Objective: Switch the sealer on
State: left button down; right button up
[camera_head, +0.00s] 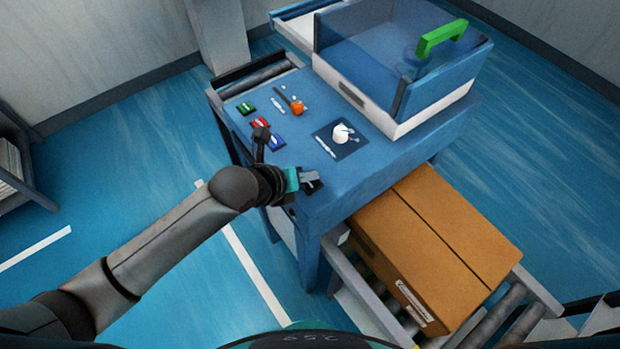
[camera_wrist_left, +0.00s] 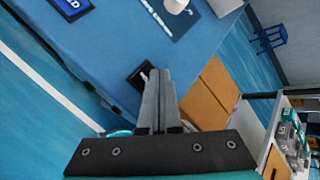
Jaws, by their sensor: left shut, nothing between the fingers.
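The sealer (camera_head: 375,185) is a blue table-like machine with a clear-walled box (camera_head: 395,60) and green handle (camera_head: 441,37) on top. Its top holds a green label (camera_head: 246,108), a red label (camera_head: 261,123), a blue label (camera_head: 276,141), an orange knob (camera_head: 297,107) and a white dial on a dark plate (camera_head: 341,134). My left gripper (camera_head: 309,181) is at the near corner of the top, shut and empty. In the left wrist view, a black switch-like block (camera_wrist_left: 138,77) sits right beside the fingertips (camera_wrist_left: 159,74), partly hidden; contact cannot be told. My right gripper is not in view.
A brown cardboard box (camera_head: 430,245) lies on a roller conveyor (camera_head: 490,325) at the sealer's near right side. A shelf (camera_head: 18,165) stands at far left. Blue floor (camera_head: 130,160) is open left of the sealer. Another blue stool-like object (camera_wrist_left: 268,38) stands farther off.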

pick_arm(q)
jog(key=shift+f, duration=0.1)
dwell(0.6)
jog(key=shift+f, duration=0.45)
dwell(0.4)
jog(key=shift+r+p, duration=0.45)
jog(key=shift+r, duration=0.1)
notch_tip(320, 180, up, 6)
jog(key=p, duration=0.6)
jog(key=shift+r+p, duration=0.1)
jog(key=shift+p, duration=0.2)
